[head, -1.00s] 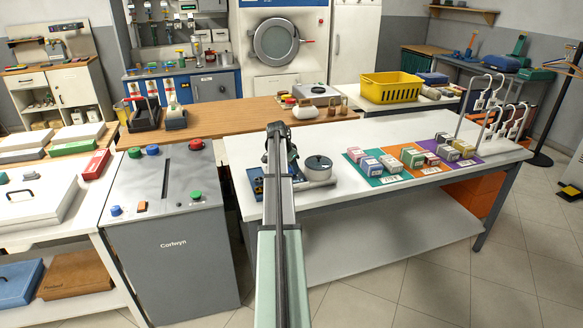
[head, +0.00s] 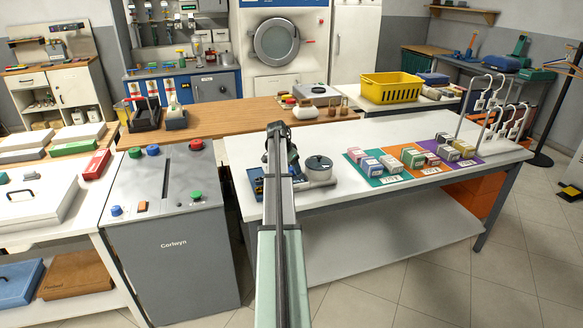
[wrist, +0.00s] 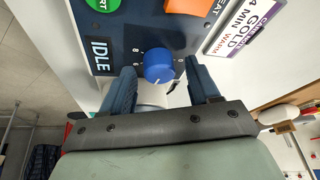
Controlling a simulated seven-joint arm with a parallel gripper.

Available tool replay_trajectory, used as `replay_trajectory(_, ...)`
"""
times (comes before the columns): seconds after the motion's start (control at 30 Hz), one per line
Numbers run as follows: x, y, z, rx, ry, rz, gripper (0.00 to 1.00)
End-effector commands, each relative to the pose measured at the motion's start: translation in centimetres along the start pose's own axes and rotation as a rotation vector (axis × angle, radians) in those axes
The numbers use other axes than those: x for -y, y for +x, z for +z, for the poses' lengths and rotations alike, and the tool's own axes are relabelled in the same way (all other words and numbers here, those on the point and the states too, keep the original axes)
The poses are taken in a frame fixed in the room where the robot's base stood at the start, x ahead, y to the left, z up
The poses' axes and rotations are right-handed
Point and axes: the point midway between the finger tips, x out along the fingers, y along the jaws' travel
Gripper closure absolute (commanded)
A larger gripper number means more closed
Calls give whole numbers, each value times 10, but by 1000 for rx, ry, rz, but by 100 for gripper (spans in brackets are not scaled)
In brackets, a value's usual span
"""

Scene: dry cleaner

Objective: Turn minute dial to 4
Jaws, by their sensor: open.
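The minute dial (wrist: 158,67) is a round blue knob on a dark blue panel (wrist: 133,35) in the wrist view. A pale line shows on its near side, and a small 8 is printed to its left; the other numbers are too small or hidden. My gripper (wrist: 161,78) is open, with one blue finger on each side of the dial. A gap shows at the right finger; contact on the left is unclear. In the head view my arm hides the dial, and only the panel's left edge (head: 257,183) shows on the white table (head: 390,133).
The panel also bears a green button (wrist: 102,4), an orange switch (wrist: 187,6) and an IDLE display (wrist: 100,55). A lidded metal pot (head: 318,164) stands right of my arm, and small boxes (head: 391,163) lie farther right.

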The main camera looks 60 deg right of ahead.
Motion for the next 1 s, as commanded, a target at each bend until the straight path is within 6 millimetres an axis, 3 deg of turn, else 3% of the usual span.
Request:
replay_trajectory(0.17,0,-16,0,-1,0,-2,39)
replay_trajectory(0.7,0,-113,0,-1,0,-2,39)
replay_trajectory(1.0,0,-136,0,0,0,0,39)
